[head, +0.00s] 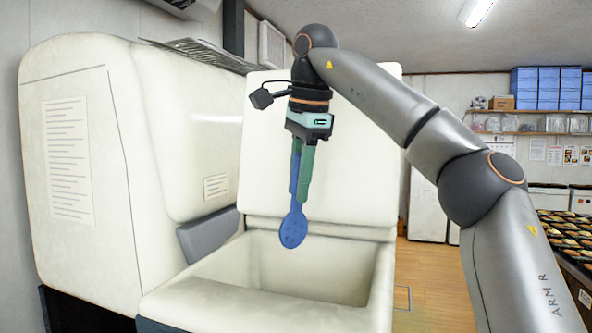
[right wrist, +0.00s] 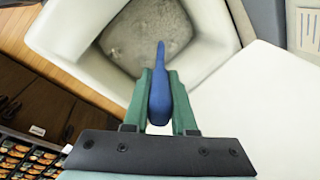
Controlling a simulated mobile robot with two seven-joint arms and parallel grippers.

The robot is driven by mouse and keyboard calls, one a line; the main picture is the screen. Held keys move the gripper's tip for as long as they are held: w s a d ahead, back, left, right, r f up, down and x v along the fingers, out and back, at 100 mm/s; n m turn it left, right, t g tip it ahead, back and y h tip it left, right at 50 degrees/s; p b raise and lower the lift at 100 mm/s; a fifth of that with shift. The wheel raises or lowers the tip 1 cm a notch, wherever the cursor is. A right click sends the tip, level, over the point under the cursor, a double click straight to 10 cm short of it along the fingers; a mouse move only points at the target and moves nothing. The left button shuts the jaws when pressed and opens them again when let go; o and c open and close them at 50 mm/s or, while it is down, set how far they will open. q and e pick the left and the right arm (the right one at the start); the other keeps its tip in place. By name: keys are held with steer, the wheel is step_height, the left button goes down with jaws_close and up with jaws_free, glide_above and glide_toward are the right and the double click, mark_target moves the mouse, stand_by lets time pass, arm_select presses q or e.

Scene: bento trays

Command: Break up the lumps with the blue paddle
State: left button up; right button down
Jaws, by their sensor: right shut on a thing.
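My right gripper (head: 303,172) is shut on the handle of the blue paddle (head: 293,228). The paddle hangs upright with its round, holed head down, over the open basin (head: 212,289) of a large cream-white machine. In the right wrist view the paddle (right wrist: 160,92) sits between the green fingers of the right gripper (right wrist: 159,100). Below it the basin (right wrist: 85,30) shows a grey, grainy mass (right wrist: 150,35) at its bottom. I cannot make out separate lumps. In the head view the front wall hides the basin floor. My left gripper is not in view.
The machine's tall cream body (head: 85,180) stands at the left, and a raised cream panel (head: 345,160) rises behind the basin. Dark trays of food (head: 565,240) lie at the far right. Wooden floor (head: 435,275) shows right of the basin.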

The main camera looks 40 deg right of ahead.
steer(key=shift+x, duration=1.25)
arm_select(q)
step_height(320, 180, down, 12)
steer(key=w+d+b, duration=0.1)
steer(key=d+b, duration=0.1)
steer(key=b, duration=1.2)
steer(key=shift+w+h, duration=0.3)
arm_select(e)
steer(key=s+x, duration=0.2)
steer(key=x, duration=0.7)
steer(key=s+a+f+x, duration=0.1)
steer(key=s+x, duration=0.1)
steer(key=x, duration=0.7)
steer(key=shift+s+a+f, duration=0.2)
steer(key=shift+f, duration=0.2)
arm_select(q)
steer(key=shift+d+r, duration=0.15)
